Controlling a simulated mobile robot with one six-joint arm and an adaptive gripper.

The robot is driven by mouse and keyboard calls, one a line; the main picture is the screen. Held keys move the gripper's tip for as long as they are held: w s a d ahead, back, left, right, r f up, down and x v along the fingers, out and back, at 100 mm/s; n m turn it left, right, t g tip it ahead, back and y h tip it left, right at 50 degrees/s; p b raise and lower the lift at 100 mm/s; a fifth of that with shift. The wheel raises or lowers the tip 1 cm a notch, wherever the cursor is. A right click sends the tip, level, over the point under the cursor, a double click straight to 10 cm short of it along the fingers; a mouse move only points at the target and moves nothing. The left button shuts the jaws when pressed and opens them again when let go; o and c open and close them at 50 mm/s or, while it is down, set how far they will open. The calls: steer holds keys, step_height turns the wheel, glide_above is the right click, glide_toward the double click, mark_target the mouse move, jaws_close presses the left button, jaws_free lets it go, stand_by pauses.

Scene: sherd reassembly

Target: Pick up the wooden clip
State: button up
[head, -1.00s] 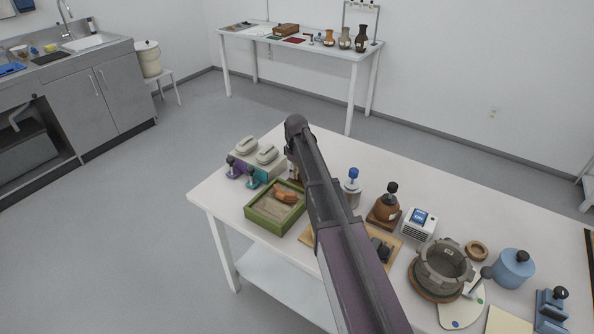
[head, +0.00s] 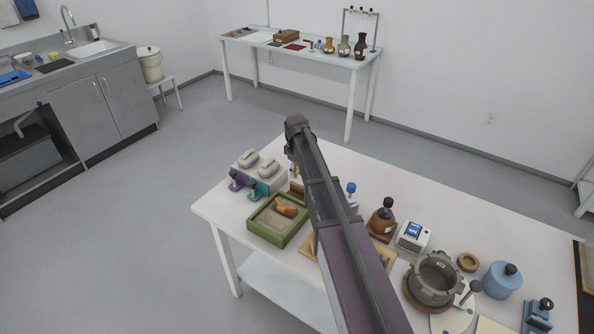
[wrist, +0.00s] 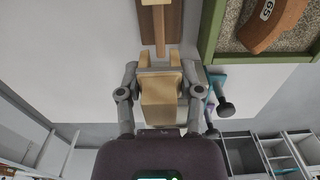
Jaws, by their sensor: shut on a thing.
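The wooden clip (wrist: 158,98) is a pale, blocky wooden piece in the wrist view. My gripper (wrist: 160,72) has its two grey fingers on either side of it and is shut on it. A narrow pale wooden strip (wrist: 159,32) shows just beyond the fingers over a dark brown wooden board (wrist: 174,30); I cannot tell whether the strip is part of the clip. In the head view my own arm hides the gripper and the clip.
A green sand tray (head: 262,233) holding an orange-brown sherd (head: 286,207) is left of my arm, with purple and teal clamps (head: 258,189) behind it.

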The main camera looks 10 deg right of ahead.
steer(key=shift+r+p, duration=1.25)
steer(key=shift+r, duration=0.4)
steer(key=shift+d, duration=0.2)
